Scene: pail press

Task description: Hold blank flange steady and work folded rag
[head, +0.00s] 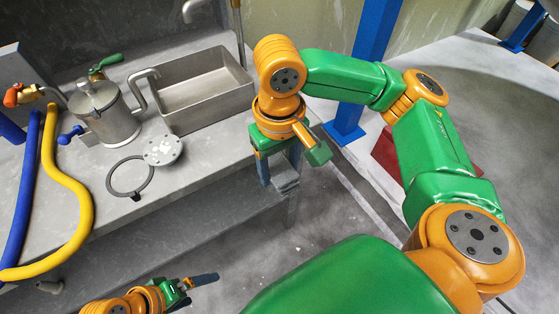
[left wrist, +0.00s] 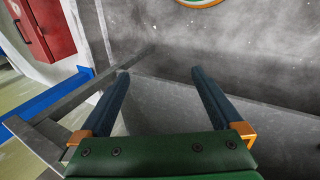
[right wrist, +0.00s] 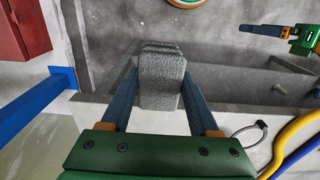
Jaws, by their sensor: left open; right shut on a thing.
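The blank flange (head: 163,150) is a round grey disc with white patches, lying on the bench in the head view. My right gripper (head: 280,180) is beyond the bench's right edge, well right of the flange. In the right wrist view its blue fingers are shut on a grey, rough-textured folded rag (right wrist: 160,82). In the head view the rag is mostly hidden by the gripper. My left gripper (head: 203,280) is at the lower left, in front of the bench and apart from the flange. In the left wrist view its fingers (left wrist: 160,78) are spread with nothing between them.
A dark ring (head: 130,177) lies beside the flange. Behind stand a metal pot (head: 106,115) and a sink (head: 195,90). Yellow (head: 77,195) and blue (head: 22,195) hoses run down the left. A blue post (head: 362,65) rises behind my right arm.

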